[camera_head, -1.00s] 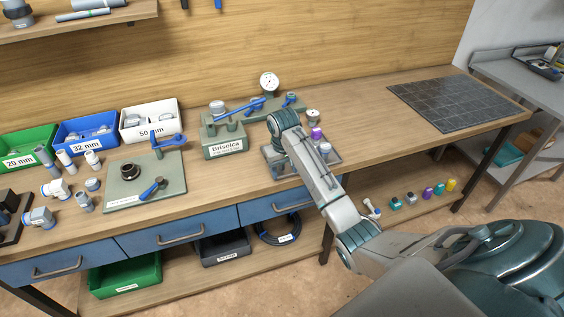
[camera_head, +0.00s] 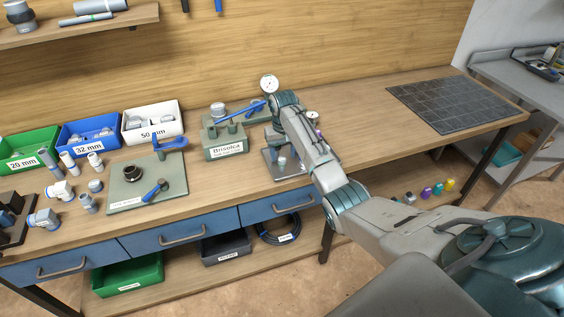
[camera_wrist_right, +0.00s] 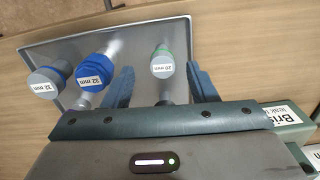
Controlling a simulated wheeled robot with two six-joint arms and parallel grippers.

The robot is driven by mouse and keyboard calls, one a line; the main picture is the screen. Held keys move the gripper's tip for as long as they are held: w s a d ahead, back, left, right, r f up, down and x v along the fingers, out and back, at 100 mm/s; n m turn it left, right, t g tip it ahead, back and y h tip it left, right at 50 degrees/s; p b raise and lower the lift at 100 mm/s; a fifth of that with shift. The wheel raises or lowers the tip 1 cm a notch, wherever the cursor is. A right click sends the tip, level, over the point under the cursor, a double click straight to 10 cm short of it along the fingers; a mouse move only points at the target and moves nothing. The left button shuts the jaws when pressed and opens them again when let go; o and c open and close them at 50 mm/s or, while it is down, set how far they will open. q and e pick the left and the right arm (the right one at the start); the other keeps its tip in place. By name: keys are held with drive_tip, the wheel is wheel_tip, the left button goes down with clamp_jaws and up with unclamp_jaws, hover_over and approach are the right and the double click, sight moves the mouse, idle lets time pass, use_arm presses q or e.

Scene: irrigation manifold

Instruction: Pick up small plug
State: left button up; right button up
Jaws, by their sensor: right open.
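The small plug (camera_wrist_right: 162,66), a grey piece with a green ring and a "20 mm" label, stands on a grey tray (camera_wrist_right: 225,38) in the right wrist view. My right gripper (camera_wrist_right: 161,87) is open, with one blue-grey finger on each side of the small plug's lower part in the picture. I cannot tell whether they touch it. A blue plug (camera_wrist_right: 92,72) and a grey-blue plug (camera_wrist_right: 45,82), both labelled "32 mm", stand left of it. In the head view the tray (camera_head: 290,173) is partly hidden by my right arm. My left gripper is not in view.
The green-grey Brisolca block (camera_head: 226,149) stands just left of the tray, with a pressure gauge (camera_head: 269,85) behind. A mounting plate (camera_head: 150,190) with blue-handled parts is further left. The bench right of my arm is clear up to a dark grid mat (camera_head: 457,105).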

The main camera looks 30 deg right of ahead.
sight(282, 159)
drive_tip(key=shift+a+f+p, duration=0.15)
drive_tip(key=shift+f+p, duration=0.4)
drive_tip(key=shift+f, duration=1.45)
drive_tip(key=c, duration=1.1)
drive_tip(key=shift+r, duration=0.15)
